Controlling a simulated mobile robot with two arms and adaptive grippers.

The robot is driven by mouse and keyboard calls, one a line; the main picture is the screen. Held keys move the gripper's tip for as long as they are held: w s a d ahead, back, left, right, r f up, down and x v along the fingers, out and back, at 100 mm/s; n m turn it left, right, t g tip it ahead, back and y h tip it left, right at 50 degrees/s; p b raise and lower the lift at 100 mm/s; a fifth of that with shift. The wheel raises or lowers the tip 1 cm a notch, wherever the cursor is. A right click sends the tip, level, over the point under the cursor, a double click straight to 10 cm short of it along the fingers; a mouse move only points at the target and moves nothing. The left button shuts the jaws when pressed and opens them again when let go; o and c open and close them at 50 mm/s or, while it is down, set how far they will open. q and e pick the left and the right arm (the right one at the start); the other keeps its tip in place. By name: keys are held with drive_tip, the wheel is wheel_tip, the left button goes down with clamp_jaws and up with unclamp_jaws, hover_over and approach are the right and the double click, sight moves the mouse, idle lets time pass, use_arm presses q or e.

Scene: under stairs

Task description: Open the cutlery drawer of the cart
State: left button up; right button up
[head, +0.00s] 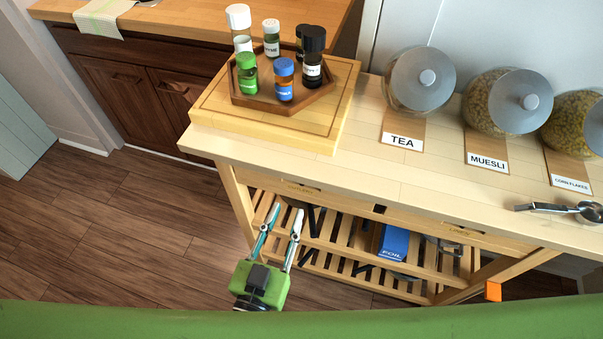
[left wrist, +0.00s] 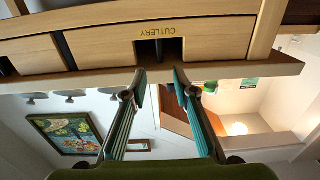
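The wooden cart (head: 228,150) stands at the middle right of the head view. Its cutlery drawer (head: 325,194) is at the left end, under the top, and looks shut. In the left wrist view the cutlery drawer (left wrist: 100,40) appears upside down, with its CUTLERY label and a dark handle notch (left wrist: 158,48). My left gripper (head: 288,208) is in front of this drawer, fingers apart and empty. In the left wrist view the left gripper (left wrist: 159,80) has its fingertips on either side of the notch, close to the drawer front; contact cannot be told. My right gripper is not seen.
A cutting board (head: 335,125) with a tray of spice jars (head: 285,80) sits on the cart top. Tea, muesli and cornflakes jars (head: 420,80) and a metal scoop (head: 562,209) stand further right. A foil box (head: 394,242) lies on the slatted shelf below. The floor left is clear.

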use_arm(q)
drive_tip(key=p+x, duration=0.1)
drive_tip(key=x, duration=1)
drive_tip(key=shift+w+d+f, duration=0.1)
drive_tip(key=shift+w+d, duration=0.05)
drive_tip(key=shift+w, duration=0.1)
clamp_jaws()
